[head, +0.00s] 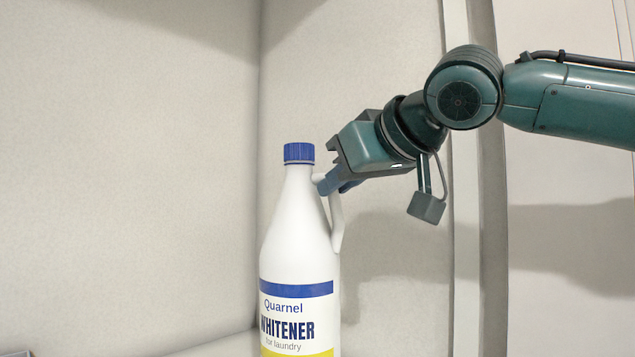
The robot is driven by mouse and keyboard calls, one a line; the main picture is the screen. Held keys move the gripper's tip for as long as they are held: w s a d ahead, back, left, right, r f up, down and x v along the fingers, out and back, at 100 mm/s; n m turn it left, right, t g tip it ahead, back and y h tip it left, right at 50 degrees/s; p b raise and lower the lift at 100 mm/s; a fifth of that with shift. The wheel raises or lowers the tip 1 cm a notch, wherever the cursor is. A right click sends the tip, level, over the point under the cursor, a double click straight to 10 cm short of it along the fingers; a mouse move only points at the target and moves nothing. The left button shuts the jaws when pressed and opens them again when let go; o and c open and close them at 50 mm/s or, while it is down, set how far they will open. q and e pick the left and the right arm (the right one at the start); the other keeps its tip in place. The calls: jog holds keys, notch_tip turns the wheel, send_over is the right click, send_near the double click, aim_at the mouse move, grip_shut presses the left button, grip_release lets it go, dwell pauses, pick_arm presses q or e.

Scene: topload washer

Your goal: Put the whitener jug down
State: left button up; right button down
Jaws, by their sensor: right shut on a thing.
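The whitener jug (297,240) is white with a blue cap and a blue and yellow label. It stands upright left of the middle of the head view, and its base is below the picture's edge. My right gripper (328,184) reaches in from the right and is shut on the jug's handle, near its top. I cannot tell whether the jug's base touches anything. My left gripper is not in view.
Pale walls (130,150) meet in a corner behind the jug. A ledge (205,343) shows low at the left, behind the jug. A vertical trim edge (466,250) stands to the right. The space left of the jug looks clear.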

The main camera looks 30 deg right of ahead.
aim_at(337, 239)
notch_tip(337, 239, down, 3)
jog(key=shift+w+r, duration=0.1)
jog(key=shift+f, duration=2.3)
jog(key=c, duration=1.7)
grip_release()
jog(key=shift+f, duration=0.4)
jog(key=o, duration=0.3)
jog(key=shift+o, duration=0.2)
